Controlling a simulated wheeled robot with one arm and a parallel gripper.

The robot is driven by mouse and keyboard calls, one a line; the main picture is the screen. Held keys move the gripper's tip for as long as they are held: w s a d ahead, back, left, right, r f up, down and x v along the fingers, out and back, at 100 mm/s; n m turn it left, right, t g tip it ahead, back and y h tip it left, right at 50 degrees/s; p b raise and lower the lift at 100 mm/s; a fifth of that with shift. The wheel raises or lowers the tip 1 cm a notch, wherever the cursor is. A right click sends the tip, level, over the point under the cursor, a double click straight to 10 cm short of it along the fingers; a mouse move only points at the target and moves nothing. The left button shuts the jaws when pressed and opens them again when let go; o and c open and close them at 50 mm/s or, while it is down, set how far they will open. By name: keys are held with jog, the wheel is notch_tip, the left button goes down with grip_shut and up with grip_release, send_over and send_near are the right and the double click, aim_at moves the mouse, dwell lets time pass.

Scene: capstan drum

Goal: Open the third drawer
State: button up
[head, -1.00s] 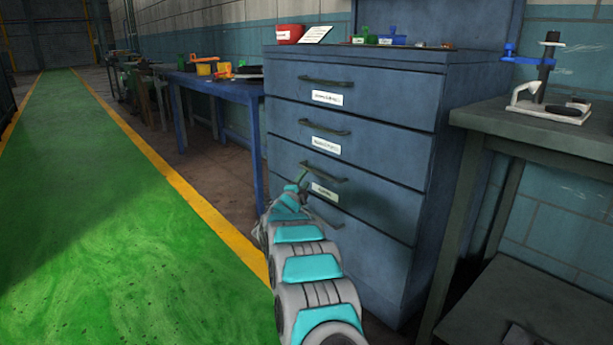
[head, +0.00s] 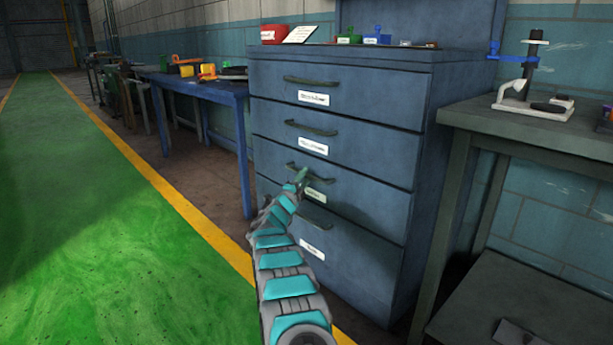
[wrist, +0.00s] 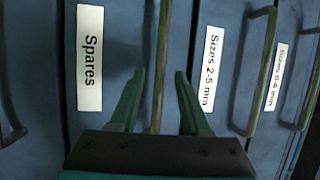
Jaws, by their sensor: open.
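The blue-grey cabinet has a column of drawers, each with a bar handle and a white label. The third drawer from the top (head: 370,205) looks closed, its front in line with the others. Its handle (wrist: 160,60) stands between my gripper's two fingers in the wrist view, and its label reads "Spares" (wrist: 90,58). My gripper (head: 301,177) is open at this handle, which it partly covers in the head view. In the wrist view the fingers (wrist: 158,92) show gaps to the bar on both sides. I cannot tell how deep the bar sits between them.
The second drawer's handle (wrist: 262,70) is to the right in the wrist view; the fourth drawer's handle (wrist: 10,125) is at its left edge. A grey-green workbench (head: 470,118) stands right of the cabinet, a blue table (head: 200,85) left. The green floor lane (head: 90,200) is clear.

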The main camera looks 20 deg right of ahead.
jog(key=shift+x, duration=1.2)
jog(key=shift+c, duration=0.3)
grip_shut()
dwell(0.5)
